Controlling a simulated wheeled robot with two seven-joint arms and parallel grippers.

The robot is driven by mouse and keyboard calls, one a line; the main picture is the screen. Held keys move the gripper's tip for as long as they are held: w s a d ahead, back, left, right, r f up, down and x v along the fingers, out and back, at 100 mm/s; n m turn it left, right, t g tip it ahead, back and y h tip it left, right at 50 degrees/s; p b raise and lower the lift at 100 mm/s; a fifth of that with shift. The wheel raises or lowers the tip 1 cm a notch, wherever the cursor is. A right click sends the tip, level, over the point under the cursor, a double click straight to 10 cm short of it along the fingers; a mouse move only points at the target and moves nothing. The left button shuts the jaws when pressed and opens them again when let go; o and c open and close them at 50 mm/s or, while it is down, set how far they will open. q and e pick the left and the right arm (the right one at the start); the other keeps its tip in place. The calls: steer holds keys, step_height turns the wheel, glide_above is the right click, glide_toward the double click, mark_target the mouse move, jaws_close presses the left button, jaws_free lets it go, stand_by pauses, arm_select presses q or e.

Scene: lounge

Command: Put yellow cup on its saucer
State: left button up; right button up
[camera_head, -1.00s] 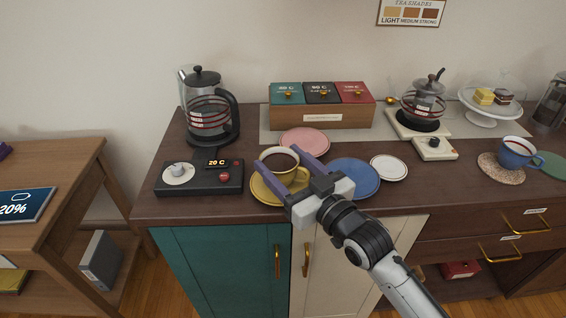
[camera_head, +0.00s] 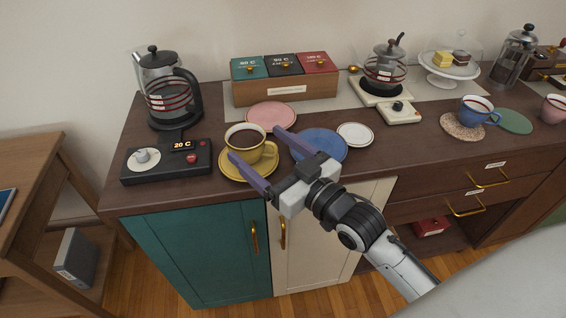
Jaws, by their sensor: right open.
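The yellow cup (camera_head: 245,137), full of dark liquid, stands upright on the yellow saucer (camera_head: 232,171) on the dark wooden counter. Its handle points right, toward my right gripper. My right gripper (camera_head: 257,158) is open and empty. Its two purple fingers reach in from the lower right, one in front of the cup over the saucer's edge, the other behind the handle near the blue saucer. Contact with the cup cannot be told. My left gripper is not in view.
A pink saucer (camera_head: 270,115), a blue saucer (camera_head: 320,147) and a white saucer (camera_head: 355,134) lie nearby. A kettle base with display (camera_head: 166,160) is left, a glass kettle (camera_head: 167,92) behind it.

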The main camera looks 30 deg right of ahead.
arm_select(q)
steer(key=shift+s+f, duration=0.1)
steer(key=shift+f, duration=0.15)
arm_select(e)
steer(key=v, duration=0.7)
steer(key=shift+s, duration=0.3)
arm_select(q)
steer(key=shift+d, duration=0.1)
